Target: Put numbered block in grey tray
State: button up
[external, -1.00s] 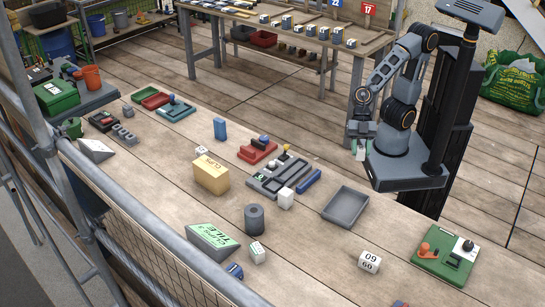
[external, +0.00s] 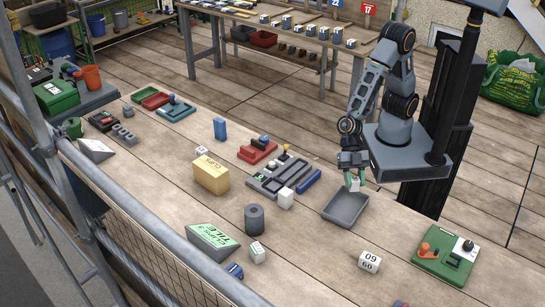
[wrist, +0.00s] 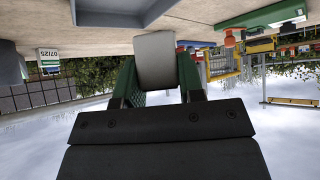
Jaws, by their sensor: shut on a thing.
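My gripper (external: 354,180) is above the back end of the grey tray (external: 346,210), fingers pointing down. It is shut on a small whitish block (external: 356,185). In the wrist view the held block (wrist: 157,60) sits between the green finger pads (wrist: 158,82), and its visible face is plain, with no number showing. The tray is shallow, and its visible floor is empty. I cannot tell whether the held block touches the tray.
A white numbered block (external: 369,262) stands right of the tray, near a green board (external: 446,254). A blue bar (external: 308,182), a white block (external: 285,200) and a dark cylinder (external: 254,218) are left of the tray. Bare bench lies in front of the tray.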

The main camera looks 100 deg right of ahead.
jog(key=shift+w+a+f+b, duration=0.15)
jog(key=shift+w+a+f, duration=0.2)
jog(key=shift+f, duration=0.25)
jog(key=shift+w+a+f+b, duration=0.2)
jog(key=shift+w+a+f, duration=0.2)
jog(key=shift+f, duration=0.2)
jog(key=shift+w+a+f+b, duration=0.15)
jog(key=shift+w+a+f, duration=0.2)
jog(key=shift+f, duration=0.25)
jog(key=shift+f+b, duration=0.6)
jog(key=shift+f, duration=0.9)
jog(key=shift+f, duration=0.2)
jog(key=o, duration=0.9)
jog(key=shift+r, duration=0.25)
jog(key=p+v, duration=0.3)
jog(key=v, duration=0.9)
jog(key=shift+p, duration=0.4)
